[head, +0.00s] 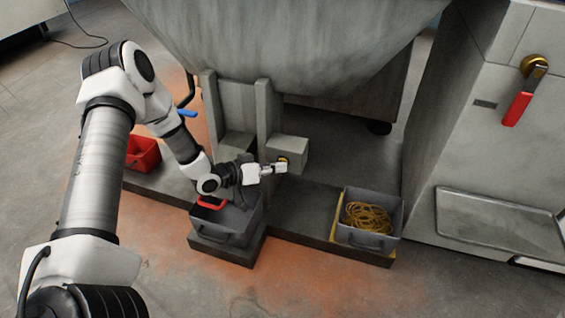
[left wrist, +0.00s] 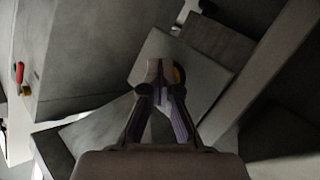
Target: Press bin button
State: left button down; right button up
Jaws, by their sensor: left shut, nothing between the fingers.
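A grey button box (head: 296,152) sits on the base of the large grey metal bin (head: 290,45), beside its upright posts. A round yellow button (head: 283,160) is on the face of the box. My left gripper (head: 281,168) is shut and empty, with its tips right at the button and partly covering it. In the left wrist view the shut fingertips (left wrist: 163,68) are in front of the box (left wrist: 155,50), and the button's edge (left wrist: 179,73) shows just right of them. I cannot tell whether they touch it. My right gripper is not in view.
A grey tub (head: 243,222) stands below my left wrist. Another tub (head: 351,238) with yellow cord (head: 367,218) stands to the right. A red container (head: 143,153) is at left. A cabinet with a red-handled valve (head: 517,108) and a metal tray (head: 490,221) stands at right.

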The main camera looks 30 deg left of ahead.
pick_arm(q)
jog(key=shift+s, duration=0.1)
jog(key=shift+s+d+p, duration=0.15)
jog(key=shift+s+p, duration=0.35)
jog(key=shift+s, duration=0.2)
jog(key=s+p, duration=0.1)
jog(key=s, duration=0.1)
jog(key=s+d+p, duration=0.1)
jog(key=s, duration=0.1)
jog(key=shift+s+d, duration=0.1)
jog(key=shift+s, duration=0.3)
dwell(0.5)
